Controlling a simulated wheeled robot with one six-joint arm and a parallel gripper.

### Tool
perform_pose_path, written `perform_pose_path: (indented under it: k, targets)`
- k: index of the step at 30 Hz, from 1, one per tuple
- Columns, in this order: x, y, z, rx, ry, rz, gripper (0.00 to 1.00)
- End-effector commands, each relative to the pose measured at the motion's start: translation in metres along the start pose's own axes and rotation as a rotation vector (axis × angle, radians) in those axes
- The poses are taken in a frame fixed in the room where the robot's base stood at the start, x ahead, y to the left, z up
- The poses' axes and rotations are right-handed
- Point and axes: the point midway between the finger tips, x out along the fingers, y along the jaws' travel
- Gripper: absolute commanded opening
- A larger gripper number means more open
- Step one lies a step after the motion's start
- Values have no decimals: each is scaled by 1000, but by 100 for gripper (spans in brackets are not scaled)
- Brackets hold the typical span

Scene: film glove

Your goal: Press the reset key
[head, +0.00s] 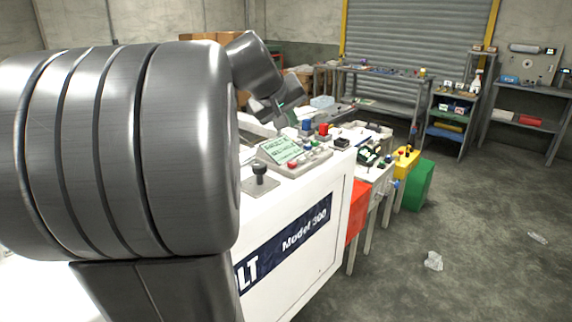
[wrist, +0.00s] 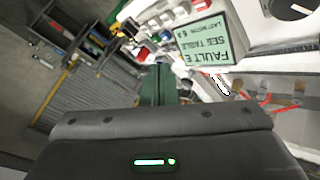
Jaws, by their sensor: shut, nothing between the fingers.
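A sloped control panel (head: 315,158) sits on the white machine's top in the head view, with a green display (head: 280,151) and red, blue and pale keys beside it. I cannot read which key is reset. My gripper (wrist: 159,84) is shut and empty; its dark body fills the bottom of the wrist view. In the head view it is partly hidden behind my arm, above and behind the panel.
The white machine (head: 290,250) has a black joystick (head: 260,172) at its near corner. Cluttered benches with a red bin (head: 357,208), a yellow box (head: 405,160) and a green bin (head: 418,185) stand beyond. Floor at right is mostly open, with crumpled litter (head: 433,261).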

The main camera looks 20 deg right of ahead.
Motion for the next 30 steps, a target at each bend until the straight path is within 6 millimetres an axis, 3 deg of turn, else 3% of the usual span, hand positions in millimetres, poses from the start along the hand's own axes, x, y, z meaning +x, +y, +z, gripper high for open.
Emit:
perform_pose_path:
  k: [15, 30]
  targets:
    - [50, -36, 36, 0, -1, -1, 0]
    - [55, -40, 40, 0, 0, 0, 0]
